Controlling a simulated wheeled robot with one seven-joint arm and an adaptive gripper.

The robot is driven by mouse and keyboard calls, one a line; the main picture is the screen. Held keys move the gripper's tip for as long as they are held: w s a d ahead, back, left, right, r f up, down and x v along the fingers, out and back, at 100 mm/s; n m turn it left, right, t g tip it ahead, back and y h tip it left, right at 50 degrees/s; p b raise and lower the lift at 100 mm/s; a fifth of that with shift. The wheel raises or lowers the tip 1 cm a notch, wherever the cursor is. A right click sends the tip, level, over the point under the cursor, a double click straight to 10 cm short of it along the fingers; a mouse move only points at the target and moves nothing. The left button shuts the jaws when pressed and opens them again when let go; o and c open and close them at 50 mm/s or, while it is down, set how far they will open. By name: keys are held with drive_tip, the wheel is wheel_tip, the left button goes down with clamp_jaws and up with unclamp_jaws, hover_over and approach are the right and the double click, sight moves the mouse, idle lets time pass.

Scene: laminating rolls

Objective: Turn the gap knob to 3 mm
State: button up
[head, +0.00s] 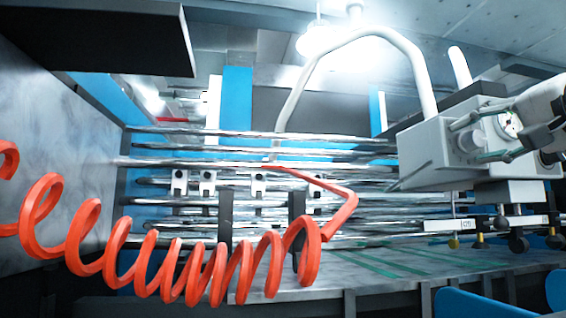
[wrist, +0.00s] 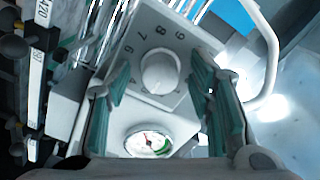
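The gap knob (wrist: 160,74) is a round, pale grey knob on a white control box (head: 425,150). Dark numerals, among them 6, 7, 8 and 9, run around part of it in the wrist view. I cannot make out a pointer or its setting. A round gauge (wrist: 148,143) with a needle and a green sector sits beside the knob; it also shows in the head view (head: 508,124). My gripper (wrist: 160,66) is open, its teal-padded fingers apart on either side of the knob in the wrist view. I see no finger touching the knob.
A thick white curved tube (head: 420,75) arches over the box. Shiny rollers (head: 250,150) span the machine at the left. A coiled orange hose (head: 190,270) hangs in front. A labelled bar (head: 460,225) with small dark knobs lies below the box.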

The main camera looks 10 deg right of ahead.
drive_tip(key=shift+s, duration=0.1)
drive_tip(key=s, duration=1.1)
drive_tip(key=shift+s+d, duration=0.25)
drive_tip(key=shift+s, duration=0.15)
